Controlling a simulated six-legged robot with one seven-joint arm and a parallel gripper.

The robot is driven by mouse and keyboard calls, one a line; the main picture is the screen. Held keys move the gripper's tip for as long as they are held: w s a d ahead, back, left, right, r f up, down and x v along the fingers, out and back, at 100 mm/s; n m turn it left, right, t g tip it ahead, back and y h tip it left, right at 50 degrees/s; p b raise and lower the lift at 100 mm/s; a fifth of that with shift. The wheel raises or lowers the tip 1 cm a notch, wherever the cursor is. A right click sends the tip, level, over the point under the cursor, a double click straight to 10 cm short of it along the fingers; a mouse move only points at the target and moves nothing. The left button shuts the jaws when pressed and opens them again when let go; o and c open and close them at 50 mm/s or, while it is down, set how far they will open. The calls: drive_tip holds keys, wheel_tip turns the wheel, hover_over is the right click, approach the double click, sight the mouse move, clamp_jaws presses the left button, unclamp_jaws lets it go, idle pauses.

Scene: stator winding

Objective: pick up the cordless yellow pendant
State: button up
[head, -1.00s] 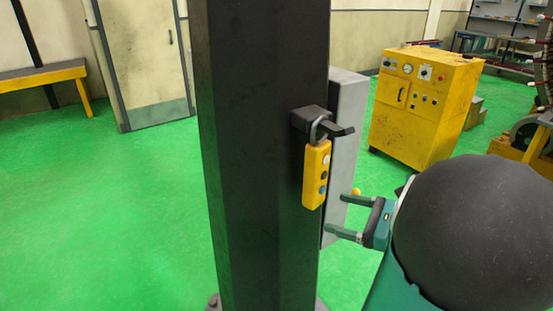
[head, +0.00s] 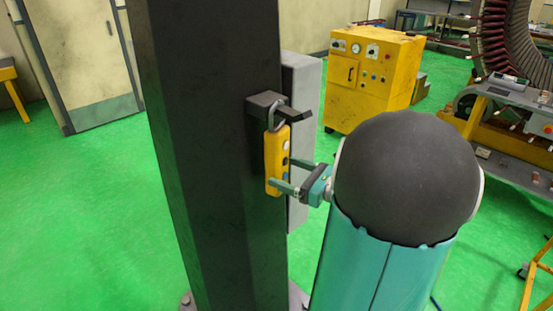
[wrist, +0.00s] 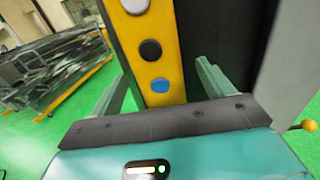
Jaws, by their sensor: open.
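The yellow pendant (head: 275,160) hangs upright by its grey loop from a dark hook (head: 280,106) on the black column (head: 215,150). It has no cable. My gripper (head: 278,174) is at the lower half of the pendant, its fingers pointing left at the column. In the wrist view the pendant (wrist: 155,60), with white, black and blue buttons, stands between the two open fingers of my gripper (wrist: 160,85). Gaps show on both sides of it, wider on the right. The pendant's top is out of the wrist view.
A grey box (head: 302,130) is on the column's far side, close to my gripper. A yellow control cabinet (head: 372,80) stands behind. A bench with the large stator (head: 508,40) is at the right. Green floor (head: 90,200) is open at the left.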

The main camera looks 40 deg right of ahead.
drive_tip(key=x, duration=0.3)
drive_tip(key=shift+w+a+r, duration=0.15)
drive_tip(key=shift+w+a, duration=0.05)
drive_tip(key=shift+w, duration=0.1)
drive_tip(key=shift+c, duration=0.4)
